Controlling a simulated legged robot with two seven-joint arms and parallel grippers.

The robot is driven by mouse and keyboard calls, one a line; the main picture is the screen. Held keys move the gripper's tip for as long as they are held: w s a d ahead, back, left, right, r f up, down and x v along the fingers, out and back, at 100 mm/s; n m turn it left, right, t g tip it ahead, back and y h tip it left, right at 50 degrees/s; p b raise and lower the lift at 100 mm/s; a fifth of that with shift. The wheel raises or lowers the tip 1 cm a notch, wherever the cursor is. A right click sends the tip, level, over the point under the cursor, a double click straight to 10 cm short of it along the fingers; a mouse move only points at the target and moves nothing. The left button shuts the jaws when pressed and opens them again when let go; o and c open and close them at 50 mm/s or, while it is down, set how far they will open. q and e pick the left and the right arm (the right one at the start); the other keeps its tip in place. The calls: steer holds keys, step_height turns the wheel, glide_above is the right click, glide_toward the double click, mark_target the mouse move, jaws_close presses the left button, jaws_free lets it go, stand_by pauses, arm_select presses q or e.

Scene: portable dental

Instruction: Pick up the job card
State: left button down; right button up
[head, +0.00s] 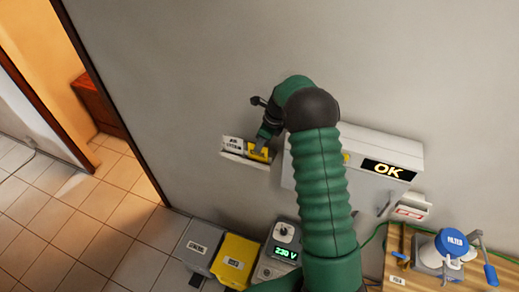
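A small white wall shelf (237,161) is fixed to the grey wall left of the white cabinet. A white label reading something like "AIR SYSTEM" (233,143) stands on it, with a yellow piece (257,154) to its right. I cannot tell for sure which of these is the job card. My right gripper (262,145) reaches down to the shelf, at or just above the yellow piece. Its fingertips are small and partly hidden, so I cannot tell whether they are open or shut. My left gripper is not in view.
A white cabinet (400,150) with an "OK" display hangs right of the shelf, partly behind my arm. Below stand a grey case (197,248), a yellow case (236,260) and a unit showing 230 V (275,262). A wooden bench (400,275) holds a blue-topped filter (451,243).

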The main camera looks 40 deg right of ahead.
steer(key=shift+w+a, duration=0.15)
steer(key=shift+a, duration=0.1)
steer(key=shift+a+r, duration=0.15)
steer(key=shift+a, duration=0.25)
jaws_close()
steer(key=shift+d, duration=0.35)
steer(key=shift+s+a, duration=0.15)
steer(key=shift+s, duration=0.05)
